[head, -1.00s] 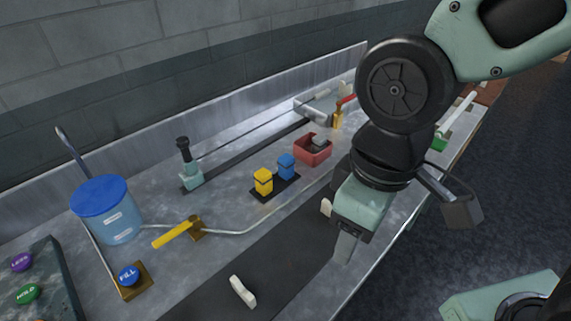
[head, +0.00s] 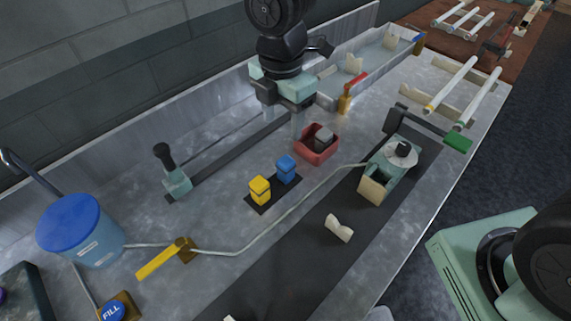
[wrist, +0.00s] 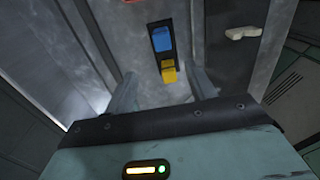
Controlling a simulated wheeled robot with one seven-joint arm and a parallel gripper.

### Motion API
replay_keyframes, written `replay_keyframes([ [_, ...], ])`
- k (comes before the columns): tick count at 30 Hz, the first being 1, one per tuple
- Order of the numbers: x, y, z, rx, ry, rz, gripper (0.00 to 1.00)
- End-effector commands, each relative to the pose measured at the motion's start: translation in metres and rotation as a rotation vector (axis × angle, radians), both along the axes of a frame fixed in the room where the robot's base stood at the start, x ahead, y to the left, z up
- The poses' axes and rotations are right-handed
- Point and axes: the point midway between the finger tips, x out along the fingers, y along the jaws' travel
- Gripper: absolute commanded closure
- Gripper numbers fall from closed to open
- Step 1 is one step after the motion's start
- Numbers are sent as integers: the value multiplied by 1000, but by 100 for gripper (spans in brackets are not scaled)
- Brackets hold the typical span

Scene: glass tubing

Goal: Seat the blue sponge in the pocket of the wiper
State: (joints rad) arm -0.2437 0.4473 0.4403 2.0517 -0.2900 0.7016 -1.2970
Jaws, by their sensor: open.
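The blue sponge (head: 286,168) is a small block standing beside a yellow block (head: 260,189) on a dark pad; it also shows in the wrist view (wrist: 162,39). A teal block with a black upright handle, which looks like the wiper (head: 176,182), sits at the left end of a dark track. I cannot make out its pocket. My gripper (head: 284,120) is open and empty, fingers pointing down, above the table behind the blue sponge. In the wrist view my gripper's fingers (wrist: 163,88) are spread, with the yellow block lying beyond them.
A red tray (head: 306,153) holding a grey block stands close to the gripper, right of the blue sponge. A brass valve with a red handle (head: 352,88) stands behind it. Glass tubing (head: 290,212) crosses in front. A blue-lidded tub (head: 82,232) is at left.

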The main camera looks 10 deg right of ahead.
Motion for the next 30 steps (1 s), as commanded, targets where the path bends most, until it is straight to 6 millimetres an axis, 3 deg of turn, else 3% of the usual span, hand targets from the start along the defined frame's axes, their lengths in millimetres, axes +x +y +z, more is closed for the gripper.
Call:
replay_keyframes([
  [3, -2, 0, -26, -3, 6, 2, 45],
  [9, -1, 0, -60, -1, 4, 0, 45],
  [17, -1, -2, -77, -2, 2, -2, 45],
  [25, -2, -7, -115, -1, 3, 0, 45],
  [30, -1, -7, -123, 0, 0, -2, 45],
])
